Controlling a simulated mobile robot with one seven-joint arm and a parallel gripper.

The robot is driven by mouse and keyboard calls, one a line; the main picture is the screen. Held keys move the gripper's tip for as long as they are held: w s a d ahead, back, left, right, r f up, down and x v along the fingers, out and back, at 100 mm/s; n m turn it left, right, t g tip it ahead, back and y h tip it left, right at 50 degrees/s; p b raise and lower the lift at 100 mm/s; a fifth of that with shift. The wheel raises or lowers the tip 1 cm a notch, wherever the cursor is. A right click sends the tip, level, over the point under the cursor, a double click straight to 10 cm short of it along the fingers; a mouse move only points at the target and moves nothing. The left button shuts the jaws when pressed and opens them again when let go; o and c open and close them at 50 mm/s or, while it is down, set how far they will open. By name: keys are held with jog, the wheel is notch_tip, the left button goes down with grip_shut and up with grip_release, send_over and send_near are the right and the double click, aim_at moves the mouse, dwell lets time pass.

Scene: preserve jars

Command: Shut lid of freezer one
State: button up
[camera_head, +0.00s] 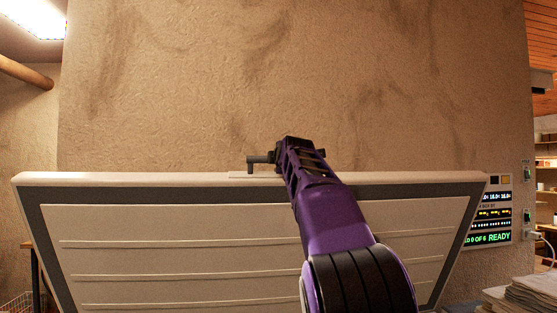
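The freezer lid (150,240) stands raised in front of me. Its ribbed pale inner panel with a dark grey border faces me, and its pale rim (100,180) runs along the top. The freezer body is out of view below. My purple arm reaches up over the middle of the lid. My gripper (262,160) is at the lid's top edge, pointing left, close to a pale piece on the rim. I cannot tell whether it touches the lid, or whether its fingers are open or shut. No label shows which freezer this is.
A rough plaster wall (300,80) stands behind the lid. A control panel with lit displays (490,215) is at the right, one line reading READY. A stack of papers or cloths (525,295) lies at the lower right. Shelves (546,165) show at the far right.

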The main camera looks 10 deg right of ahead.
grip_shut()
dwell(1.3)
